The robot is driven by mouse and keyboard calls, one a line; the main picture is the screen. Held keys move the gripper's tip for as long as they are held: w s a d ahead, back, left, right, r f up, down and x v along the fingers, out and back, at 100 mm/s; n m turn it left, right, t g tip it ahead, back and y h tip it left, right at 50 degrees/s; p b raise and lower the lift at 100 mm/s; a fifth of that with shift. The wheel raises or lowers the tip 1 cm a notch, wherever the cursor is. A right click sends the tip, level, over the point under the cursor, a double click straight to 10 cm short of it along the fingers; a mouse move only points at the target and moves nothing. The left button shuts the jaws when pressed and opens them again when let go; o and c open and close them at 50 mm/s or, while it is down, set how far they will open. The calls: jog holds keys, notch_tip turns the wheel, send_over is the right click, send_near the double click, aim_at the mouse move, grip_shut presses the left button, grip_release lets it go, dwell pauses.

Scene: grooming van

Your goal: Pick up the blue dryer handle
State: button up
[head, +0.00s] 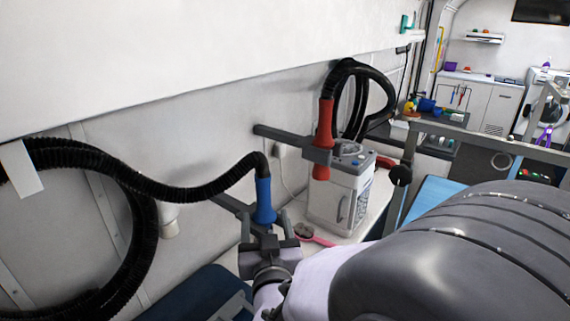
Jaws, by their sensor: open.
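The blue dryer handle (264,201) stands upright at the end of a black ribbed hose (165,183), by a dark grey wall bracket (228,205). My gripper (266,226) is open just below and in front of the handle's lower end. Its two fingers point up, one to each side of the handle in this view. I cannot tell how far apart in depth the fingers and handle are, or whether they touch.
A red dryer handle (323,130) hangs in another bracket (285,140) to the right. A white machine (338,195) stands on a white counter, with a pink brush (314,237) before it. A blue table top (432,198) lies right. The wall is close behind.

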aim_at(264, 191)
jog(key=w, duration=0.4)
jog(key=w+a, duration=0.1)
jog(key=w, duration=0.4)
jog(key=w+b, duration=0.1)
jog(key=w, duration=0.4)
jog(key=shift+a+f, duration=0.2)
jog(key=shift+s, duration=0.15)
jog(key=shift+c, duration=0.5)
jog(key=shift+r, duration=0.1)
grip_shut()
